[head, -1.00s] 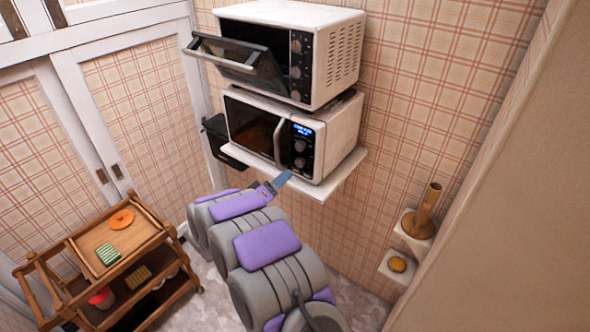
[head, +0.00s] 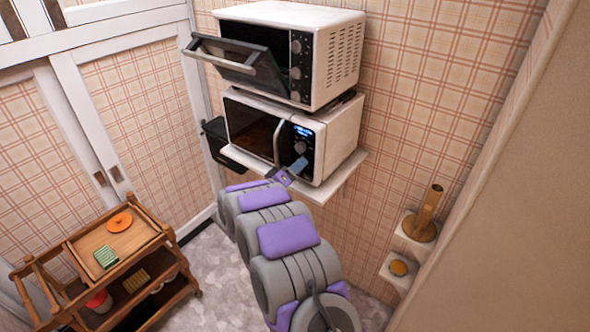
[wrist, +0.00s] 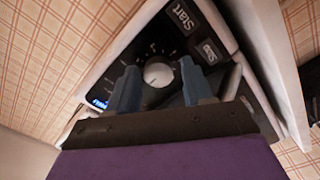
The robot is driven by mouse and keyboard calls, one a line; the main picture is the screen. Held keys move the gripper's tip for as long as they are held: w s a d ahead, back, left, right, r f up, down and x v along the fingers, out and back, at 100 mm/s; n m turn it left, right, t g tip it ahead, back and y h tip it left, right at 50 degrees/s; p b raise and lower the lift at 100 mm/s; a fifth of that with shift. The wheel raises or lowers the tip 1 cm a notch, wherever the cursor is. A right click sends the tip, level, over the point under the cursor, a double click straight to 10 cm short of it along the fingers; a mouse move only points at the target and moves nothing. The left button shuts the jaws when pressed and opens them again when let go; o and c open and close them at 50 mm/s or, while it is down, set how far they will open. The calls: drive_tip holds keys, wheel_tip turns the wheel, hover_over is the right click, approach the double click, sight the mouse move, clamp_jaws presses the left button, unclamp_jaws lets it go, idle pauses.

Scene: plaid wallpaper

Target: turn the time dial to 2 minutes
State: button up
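The lower white microwave (head: 338,140) stands on a wall shelf, with a black control panel at its right front. A lit blue display (head: 303,131) is at the panel's top, with an upper dial (head: 300,147) below it. My gripper (head: 293,172) is at the lower part of the panel and hides what is there. In the wrist view a round silver dial (wrist: 158,75) with tick marks around it shows between my two blue fingers. My gripper is open, and a gap shows on each side of the dial. The dial's setting is not readable, nor can I tell which dial sets time.
An upper oven (head: 335,55) with its door (head: 235,62) hanging partly open stands above the microwave. The shelf edge (head: 335,188) juts out below the panel. A wooden cart (head: 140,240) stands at lower left. Small wall shelves (head: 400,270) are at right.

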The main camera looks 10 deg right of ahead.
drive_tip(key=c, duration=0.8)
drive_tip(key=shift+c, duration=0.2)
drive_tip(key=shift+m, duration=0.3)
drive_tip(key=shift+w+a+f+m+b, duration=0.15)
drive_tip(key=shift+m+b, duration=2.1)
drive_tip(key=shift+m, duration=3.5)
drive_tip(key=shift+s+f+m+b, duration=0.1)
drive_tip(key=shift+m+b, duration=2.1)
drive_tip(key=shift+m, duration=3.55)
